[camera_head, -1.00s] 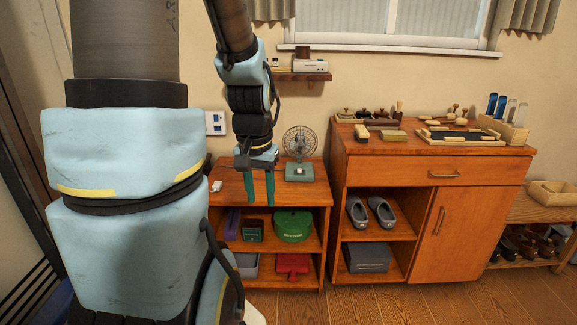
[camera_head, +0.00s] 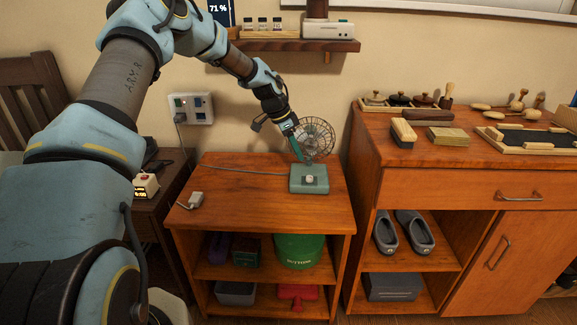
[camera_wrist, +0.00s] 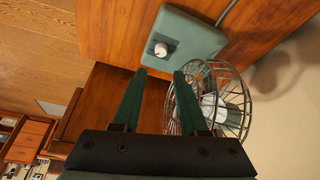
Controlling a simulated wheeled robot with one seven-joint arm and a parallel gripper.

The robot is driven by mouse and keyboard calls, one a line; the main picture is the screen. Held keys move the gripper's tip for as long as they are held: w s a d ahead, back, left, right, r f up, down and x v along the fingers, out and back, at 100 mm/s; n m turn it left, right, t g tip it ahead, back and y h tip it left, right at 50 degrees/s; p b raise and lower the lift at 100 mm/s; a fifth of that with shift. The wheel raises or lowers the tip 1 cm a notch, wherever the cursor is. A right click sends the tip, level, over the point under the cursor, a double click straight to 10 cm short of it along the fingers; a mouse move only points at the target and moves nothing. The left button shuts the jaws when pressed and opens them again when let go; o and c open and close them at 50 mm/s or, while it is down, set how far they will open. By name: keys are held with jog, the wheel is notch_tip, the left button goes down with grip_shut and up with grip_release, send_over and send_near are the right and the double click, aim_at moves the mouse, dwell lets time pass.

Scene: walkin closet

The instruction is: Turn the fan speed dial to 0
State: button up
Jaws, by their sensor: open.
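A small desk fan (camera_head: 317,138) with a wire cage stands on a grey-green base (camera_head: 322,188) on top of the low wooden shelf unit. A white round dial (camera_head: 308,180) sits on the base; it also shows in the wrist view (camera_wrist: 161,49), where its setting is too small to read. My gripper (camera_head: 299,157) is open and empty, tilted down beside the fan cage and above the base. In the wrist view my gripper's green fingers (camera_wrist: 160,76) point toward the base (camera_wrist: 190,45), with the dial just beyond the left finger. I see no contact with the dial.
A wall outlet (camera_head: 190,107) is behind, and a wall shelf (camera_head: 300,45) hangs above. A taller cabinet (camera_head: 430,170) stands right. The shelf top's front is clear.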

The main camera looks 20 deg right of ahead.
aim_at(309, 176)
jog(key=p+x, duration=0.2)
jog(key=x, duration=0.8)
jog(key=shift+d+f, duration=0.15)
jog(key=shift+f, duration=0.15)
grip_shut()
